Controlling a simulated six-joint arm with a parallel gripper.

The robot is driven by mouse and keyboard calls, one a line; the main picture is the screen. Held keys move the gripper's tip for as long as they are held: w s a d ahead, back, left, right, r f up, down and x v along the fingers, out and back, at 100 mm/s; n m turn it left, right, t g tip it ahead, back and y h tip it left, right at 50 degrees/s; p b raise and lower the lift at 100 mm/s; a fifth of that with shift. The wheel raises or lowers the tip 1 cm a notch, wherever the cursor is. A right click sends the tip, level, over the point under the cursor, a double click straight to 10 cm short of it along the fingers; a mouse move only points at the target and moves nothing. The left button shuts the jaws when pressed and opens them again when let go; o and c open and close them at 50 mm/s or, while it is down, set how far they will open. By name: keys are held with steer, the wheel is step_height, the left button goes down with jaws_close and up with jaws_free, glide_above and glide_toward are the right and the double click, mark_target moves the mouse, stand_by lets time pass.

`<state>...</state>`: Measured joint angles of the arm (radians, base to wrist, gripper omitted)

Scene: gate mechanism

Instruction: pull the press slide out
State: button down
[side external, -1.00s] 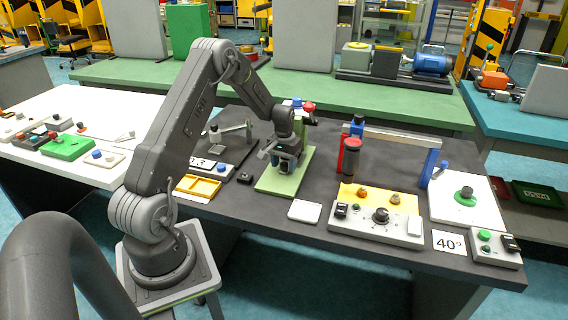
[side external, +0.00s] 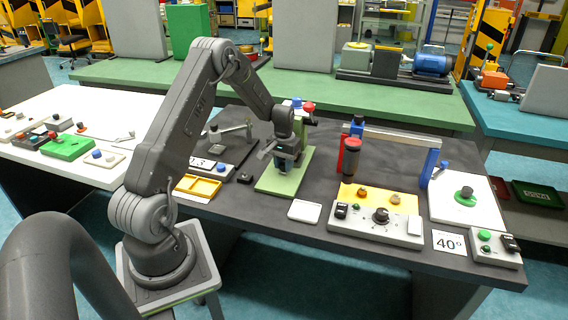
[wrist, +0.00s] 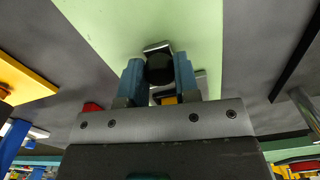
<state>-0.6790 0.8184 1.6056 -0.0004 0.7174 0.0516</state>
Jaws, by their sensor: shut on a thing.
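The press stands on a pale green base plate (side external: 272,185) in the middle of the dark table, with a blue knob (side external: 297,102) and a red knob (side external: 309,107) at its top. My gripper (side external: 287,166) is low in front of the press and hides much of it. In the wrist view, my gripper's two blue fingers (wrist: 160,78) are closed on a round black knob (wrist: 160,69), one on each side. A pale metal piece (wrist: 157,46) shows just beyond the knob. How far the slide is out is hidden.
A yellow tray (side external: 199,187) and a lever device (side external: 230,137) stand left of the press.

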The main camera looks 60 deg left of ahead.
steer(key=s+d, duration=0.9)
steer(key=c, duration=0.9)
jaws_free()
steer(key=shift+o, duration=0.3)
step_height(320, 180, up, 14)
